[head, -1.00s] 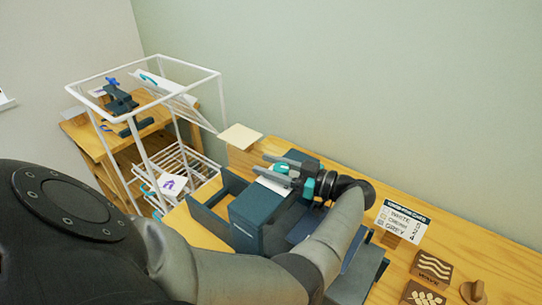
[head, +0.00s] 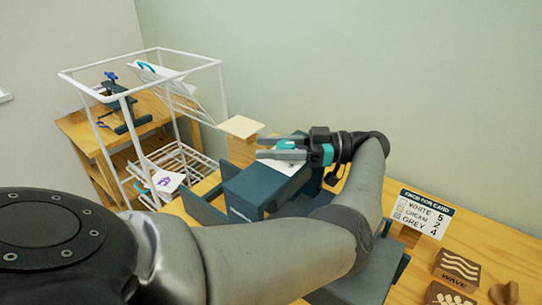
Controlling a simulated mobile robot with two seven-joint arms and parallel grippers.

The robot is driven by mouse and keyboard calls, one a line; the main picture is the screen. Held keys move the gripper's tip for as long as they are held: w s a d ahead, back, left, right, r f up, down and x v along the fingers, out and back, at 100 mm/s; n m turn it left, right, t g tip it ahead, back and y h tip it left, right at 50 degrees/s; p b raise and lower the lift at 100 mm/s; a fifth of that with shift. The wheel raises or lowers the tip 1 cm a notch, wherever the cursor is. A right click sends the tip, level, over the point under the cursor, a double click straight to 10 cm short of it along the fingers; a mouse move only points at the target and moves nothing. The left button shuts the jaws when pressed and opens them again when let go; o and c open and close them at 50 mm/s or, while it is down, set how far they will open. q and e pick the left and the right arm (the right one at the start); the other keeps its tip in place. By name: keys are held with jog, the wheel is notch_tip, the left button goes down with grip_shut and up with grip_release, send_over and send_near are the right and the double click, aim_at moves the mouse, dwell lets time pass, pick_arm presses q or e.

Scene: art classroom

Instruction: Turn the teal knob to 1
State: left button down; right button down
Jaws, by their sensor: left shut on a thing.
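The teal knob (head: 287,145) is on top of a dark blue press-like machine (head: 250,190), beside a white panel. My left gripper (head: 268,148) reaches in from the right end of my arm, its fingers pointing left. It is shut on the teal knob, with one finger on each side. The fingers partly hide the knob, and its pointer and numbers cannot be read. My forearm covers part of the machine. My right gripper is not in view.
A sign (head: 422,214) lists white 5, cream 2, grey 4. Carved wooden blocks (head: 457,268) lie at the right front. A white wire rack (head: 150,120) stands at left, with a wooden table (head: 75,125) behind it. A cream card (head: 240,127) lies behind the machine.

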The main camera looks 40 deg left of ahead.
pick_arm(q)
jog(key=shift+r, duration=0.1)
dwell(0.5)
jog(key=shift+c, duration=1.8)
grip_release()
notch_tip(320, 180, up, 20)
jog(key=p, duration=0.2)
jog(key=shift+p, duration=0.3)
